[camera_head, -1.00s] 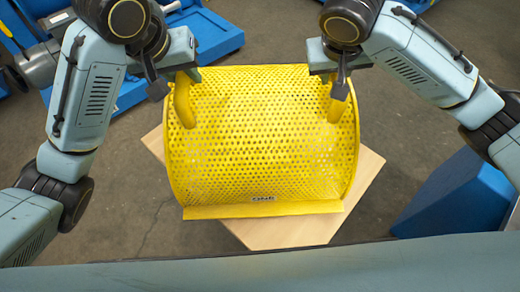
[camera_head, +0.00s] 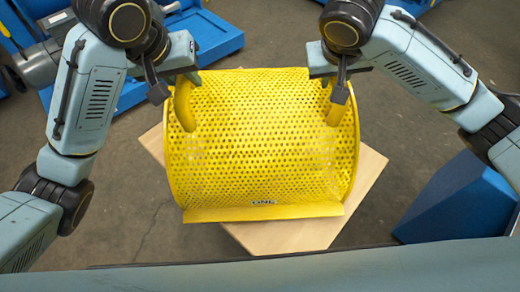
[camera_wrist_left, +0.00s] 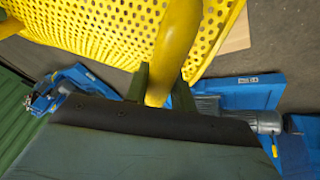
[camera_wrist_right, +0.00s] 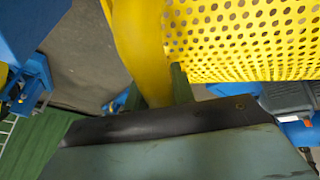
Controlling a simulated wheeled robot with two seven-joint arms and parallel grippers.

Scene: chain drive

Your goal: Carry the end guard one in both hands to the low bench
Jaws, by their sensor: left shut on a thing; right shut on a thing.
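The end guard one (camera_head: 260,150) is a yellow perforated curved cover with a label reading "ONE" near its front lip. It is in the middle of the head view, above a light wooden top (camera_head: 290,236); I cannot tell whether it touches that top. My left gripper (camera_head: 180,84) is shut on the guard's left handle, a yellow bar that shows in the left wrist view (camera_wrist_left: 172,50). My right gripper (camera_head: 335,80) is shut on the right handle, which shows in the right wrist view (camera_wrist_right: 140,50). Which surface is the low bench is not clear.
A blue block-like thing (camera_head: 455,200) stands at the right on the concrete floor (camera_head: 130,190). Blue equipment (camera_head: 215,35) with a grey motor-like part (camera_head: 38,62) stands at the back left. Bare floor shows left and right of the wooden top.

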